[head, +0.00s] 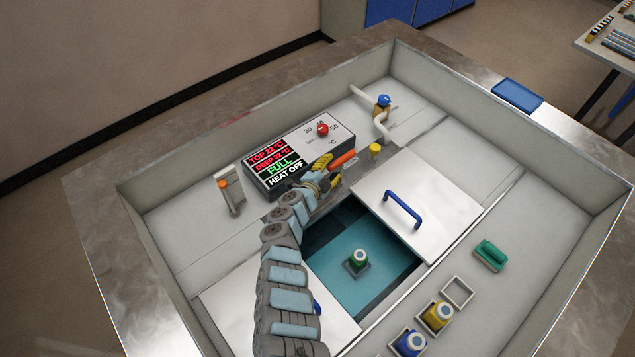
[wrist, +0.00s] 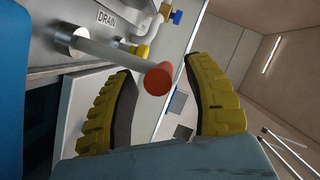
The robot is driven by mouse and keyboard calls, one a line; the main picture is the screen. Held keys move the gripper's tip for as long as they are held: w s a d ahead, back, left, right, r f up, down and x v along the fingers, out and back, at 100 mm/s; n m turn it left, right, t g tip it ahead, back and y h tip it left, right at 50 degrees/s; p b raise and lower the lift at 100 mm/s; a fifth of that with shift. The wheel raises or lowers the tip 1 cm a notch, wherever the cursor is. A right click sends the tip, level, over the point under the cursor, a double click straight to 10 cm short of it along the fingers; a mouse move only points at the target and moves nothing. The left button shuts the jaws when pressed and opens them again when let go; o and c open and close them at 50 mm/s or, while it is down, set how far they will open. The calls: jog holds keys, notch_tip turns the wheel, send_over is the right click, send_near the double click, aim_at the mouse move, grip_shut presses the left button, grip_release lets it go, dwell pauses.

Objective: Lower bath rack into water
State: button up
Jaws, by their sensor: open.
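The bath opening shows teal water (head: 385,272) between two white covers. A green bottle with a pale cap (head: 358,257) stands in a small square holder within the opening. I cannot clearly tell the rack from the teal surface below it. A lever with an orange-red end (head: 342,159) sticks out beside the control box. My gripper (head: 329,174) is open beside this lever. In the wrist view the lever's orange-red end (wrist: 159,78) shows between my open yellow fingers (wrist: 158,68), with no clear contact. My arm hides part of the opening's left side.
The control box (head: 300,157) reads TOP 22 °C, DEEP 22 °C, FULL, HEAT OFF. Near it are a yellow knob (head: 375,148) and a blue valve (head: 383,100). The right cover has a blue handle (head: 403,209). Blue (head: 409,343) and yellow (head: 438,315) bottles stand at front right.

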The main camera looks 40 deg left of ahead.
jog(key=shift+s+d, duration=0.1)
jog(key=shift+s, duration=0.45)
jog(key=shift+s+d+r, duration=0.15)
jog(key=shift+s+r, duration=0.1)
jog(key=shift+s, duration=0.05)
jog(key=shift+v, duration=1)
jog(key=shift+s+d+r, duration=0.1)
jog(key=shift+s+r, duration=0.1)
jog(key=shift+s, duration=0.5)
jog(key=shift+s+r, duration=0.1)
jog(key=shift+s, duration=0.6)
jog(key=shift+v, duration=2.15)
